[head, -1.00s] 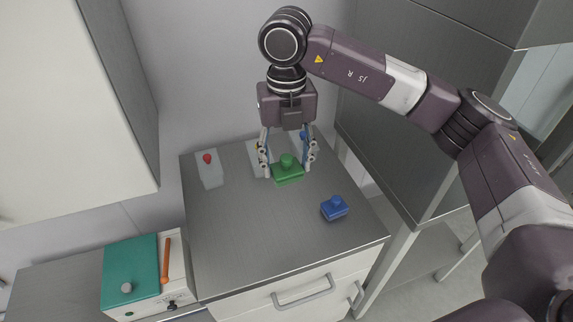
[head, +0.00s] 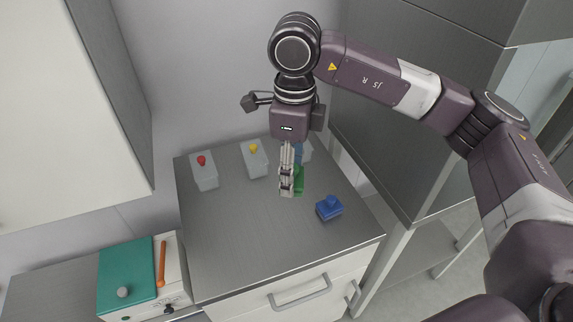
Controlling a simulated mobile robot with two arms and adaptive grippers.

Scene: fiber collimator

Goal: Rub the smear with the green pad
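The green pad (head: 300,183) is on the grey countertop, mostly hidden behind the fingers of my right gripper (head: 286,191); only a green strip shows to their right. The gripper points down and its fingers line up edge-on to the camera. Their spacing and whether they grip the pad cannot be told. A blue pad (head: 329,208) with a knob lies to the right and nearer, apart from the gripper. I cannot make out a smear on the countertop. My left gripper is out of view.
White blocks with a red knob (head: 202,161) and a yellow knob (head: 253,148) stand at the back of the countertop (head: 235,235). Another with blue is partly hidden behind the gripper. A teal-topped box (head: 127,275) with an orange stick (head: 162,263) is at lower left. The front countertop is clear.

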